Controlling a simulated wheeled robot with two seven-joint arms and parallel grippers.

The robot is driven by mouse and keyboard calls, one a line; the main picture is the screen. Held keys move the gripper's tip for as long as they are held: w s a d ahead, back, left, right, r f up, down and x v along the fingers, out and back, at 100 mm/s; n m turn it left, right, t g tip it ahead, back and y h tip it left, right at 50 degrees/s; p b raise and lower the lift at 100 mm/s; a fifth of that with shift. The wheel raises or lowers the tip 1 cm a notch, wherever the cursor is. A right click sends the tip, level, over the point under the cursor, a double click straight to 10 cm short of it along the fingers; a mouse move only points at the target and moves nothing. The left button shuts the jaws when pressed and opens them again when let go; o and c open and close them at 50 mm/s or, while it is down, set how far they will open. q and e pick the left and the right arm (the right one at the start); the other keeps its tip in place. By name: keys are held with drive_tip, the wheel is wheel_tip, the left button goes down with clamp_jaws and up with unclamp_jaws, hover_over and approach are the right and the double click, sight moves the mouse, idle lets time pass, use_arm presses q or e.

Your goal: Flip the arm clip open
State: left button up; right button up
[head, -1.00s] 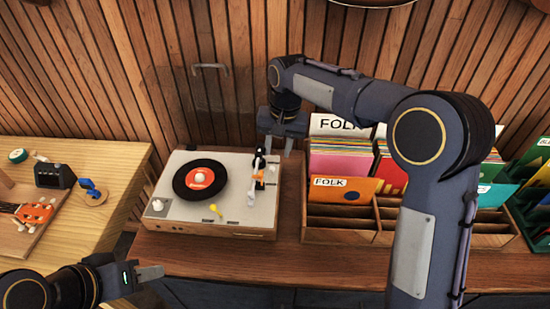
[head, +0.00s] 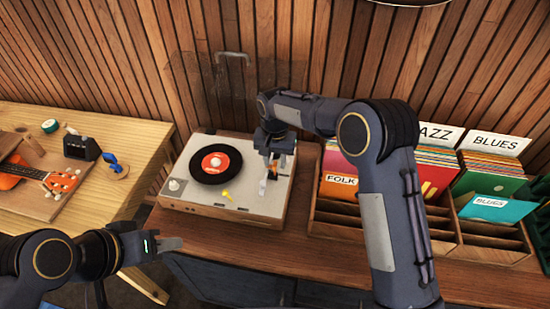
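The record player (head: 196,199) is a light box with wooden sides and a black record (head: 215,164) with a red label. Its tonearm stands at the right side of the top plate. A small orange part and a pale end piece (head: 263,187) of it show just below my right gripper (head: 275,168). The arm clip itself is mostly hidden by that gripper. My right gripper points down over the tonearm; its fingers look apart, and I cannot tell whether they touch anything. My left gripper (head: 172,244) is low in front of the wooden table, seen edge-on, away from the player.
A clear raised lid with a handle (head: 231,55) stands behind the player. Record crates (head: 492,250) stand on the right. The left table (head: 130,140) holds a ukulele (head: 60,180), a black device (head: 82,147) and a blue clip-like item (head: 112,162).

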drive_tip(key=shift+c, duration=0.3)
clamp_jaws()
drive_tip(key=shift+d+f+y+b, duration=0.25)
drive_tip(key=shift+y+b, duration=0.15)
drive_tip(key=shift+b, duration=0.4)
drive_tip(key=d+y+b, duration=0.1)
drive_tip(key=b, duration=0.1)
drive_tip(key=y+b, duration=0.2)
drive_tip(key=b, duration=0.1)
drive_tip(key=d+f+t+y+b, duration=0.1)
drive_tip(key=b, duration=0.1)
drive_tip(key=shift+s+d+b, duration=0.3)
drive_tip(key=shift+d+b, duration=0.05)
drive_tip(key=shift+s+d+y+b, duration=0.1)
drive_tip(key=shift+d+y+b, duration=0.25)
drive_tip(key=shift+y+b, duration=0.75)
drive_tip(key=shift+r, duration=0.1)
